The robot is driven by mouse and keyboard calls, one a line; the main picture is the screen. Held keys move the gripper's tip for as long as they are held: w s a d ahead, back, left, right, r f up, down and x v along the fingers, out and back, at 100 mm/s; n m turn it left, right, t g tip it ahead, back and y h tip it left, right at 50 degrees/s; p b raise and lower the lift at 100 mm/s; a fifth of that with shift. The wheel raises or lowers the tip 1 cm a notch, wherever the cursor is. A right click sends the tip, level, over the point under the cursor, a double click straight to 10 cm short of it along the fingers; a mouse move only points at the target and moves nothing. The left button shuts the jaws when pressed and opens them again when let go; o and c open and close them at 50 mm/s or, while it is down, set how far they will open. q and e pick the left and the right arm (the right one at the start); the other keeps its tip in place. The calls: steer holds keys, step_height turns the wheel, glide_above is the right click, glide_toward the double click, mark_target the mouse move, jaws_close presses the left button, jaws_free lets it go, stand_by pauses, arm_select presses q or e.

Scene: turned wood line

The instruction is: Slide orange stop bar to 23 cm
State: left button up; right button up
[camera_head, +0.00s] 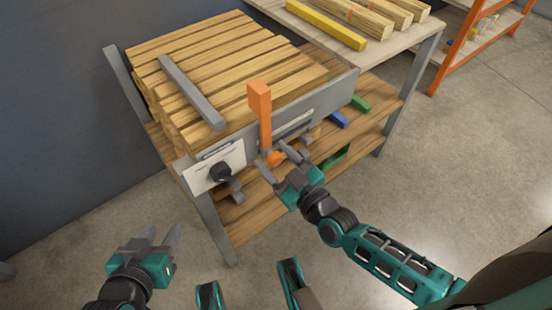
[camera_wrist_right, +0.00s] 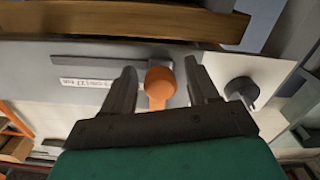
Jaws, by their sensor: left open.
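The orange stop bar (camera_head: 260,112) stands upright at the front panel (camera_head: 322,106) of a stand stacked with wood strips. Its round orange knob (camera_wrist_right: 160,82) shows in the right wrist view at the end of a dark slot (camera_wrist_right: 100,64). My right gripper (camera_wrist_right: 162,86) is open, with one finger on each side of the knob and a small gap at both sides. In the head view my right gripper (camera_head: 281,166) is at the panel below the bar. My left gripper (camera_head: 159,242) is open and empty, away at the lower left. The bar's centimetre reading cannot be made out.
A black knob (camera_head: 220,172) on a white plate (camera_head: 208,169) is left of the stop bar; it also shows in the right wrist view (camera_wrist_right: 241,90). A grey bar (camera_head: 190,91) lies across the strips. Blue (camera_head: 338,119) and green (camera_head: 360,104) blocks lie on the lower shelf.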

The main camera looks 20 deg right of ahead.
arm_select(q)
steer(key=shift+a+f, duration=0.1)
steer(key=shift+a, duration=0.05)
arm_select(e)
jaws_close()
steer(key=shift+d, duration=0.1)
steer(key=shift+w+d, duration=0.15)
steer(key=shift+d, duration=0.2)
steer(key=d, duration=0.2)
steer(key=w+d, duration=0.1)
steer(key=d, duration=0.1)
steer(key=w+d, duration=0.1)
steer(key=d, duration=0.1)
steer(key=shift+w+d, duration=0.2)
steer(key=shift+d, duration=0.2)
arm_select(q)
steer(key=shift+w+d, duration=0.35)
steer(key=shift+d, duration=0.55)
arm_select(e)
steer(key=shift+o, duration=0.2)
jaws_free()
arm_select(q)
steer(key=shift+r+p, duration=0.25)
steer(key=shift+p, duration=0.05)
